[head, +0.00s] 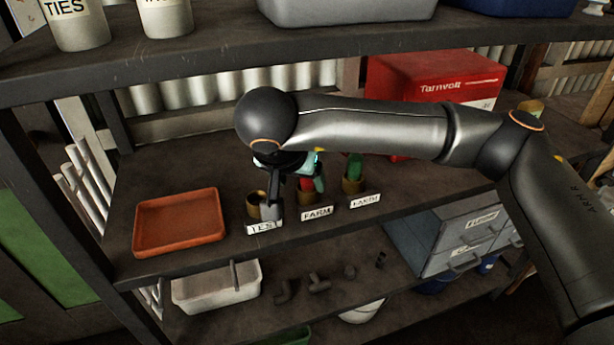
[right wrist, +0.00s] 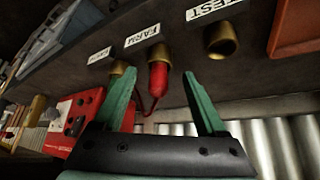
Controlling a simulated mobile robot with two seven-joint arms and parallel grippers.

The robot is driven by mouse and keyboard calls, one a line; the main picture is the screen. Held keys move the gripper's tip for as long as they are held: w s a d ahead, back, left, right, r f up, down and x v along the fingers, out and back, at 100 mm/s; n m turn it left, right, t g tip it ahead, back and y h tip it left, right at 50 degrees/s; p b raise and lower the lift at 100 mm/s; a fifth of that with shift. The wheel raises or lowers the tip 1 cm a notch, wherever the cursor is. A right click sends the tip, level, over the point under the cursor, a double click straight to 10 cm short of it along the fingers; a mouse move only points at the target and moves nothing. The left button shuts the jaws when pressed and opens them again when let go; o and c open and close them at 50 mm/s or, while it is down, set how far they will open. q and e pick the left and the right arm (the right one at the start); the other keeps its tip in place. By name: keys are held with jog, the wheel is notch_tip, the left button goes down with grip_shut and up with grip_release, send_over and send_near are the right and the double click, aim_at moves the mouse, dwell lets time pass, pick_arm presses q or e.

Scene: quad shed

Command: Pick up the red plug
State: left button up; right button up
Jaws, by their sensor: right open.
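The red plug (right wrist: 157,78) sits in the middle brass socket, above the FARM label in the head view, where a bit of its red (head: 306,184) shows behind my gripper. A red lead hangs from it in the right wrist view. My right gripper (head: 296,192) is open over the sockets. In the right wrist view its green fingers (right wrist: 158,84) stand on either side of the plug, with a gap at each side; I cannot tell how deep the plug lies between them. My left gripper is not in view.
The TEST socket (right wrist: 221,40) looks empty. A green plug (head: 355,166) stands in the right socket. An orange tray (head: 180,222) lies left on the same shelf. A red Tarnvolt box (head: 436,78) stands behind my arm.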

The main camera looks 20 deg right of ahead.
aim_at(307, 187)
jog(key=shift+w+d, duration=0.3)
jog(key=shift+w, duration=0.25)
jog(key=w, duration=0.1)
jog(key=w+d+f, duration=0.1)
jog(key=w+d, duration=0.1)
jog(key=shift+w+f, duration=0.15)
jog(key=shift+f, duration=0.25)
jog(key=shift+w+d+f, duration=0.2)
jog(key=shift+w+f, duration=0.05)
jog(key=shift+f, duration=0.15)
grip_shut()
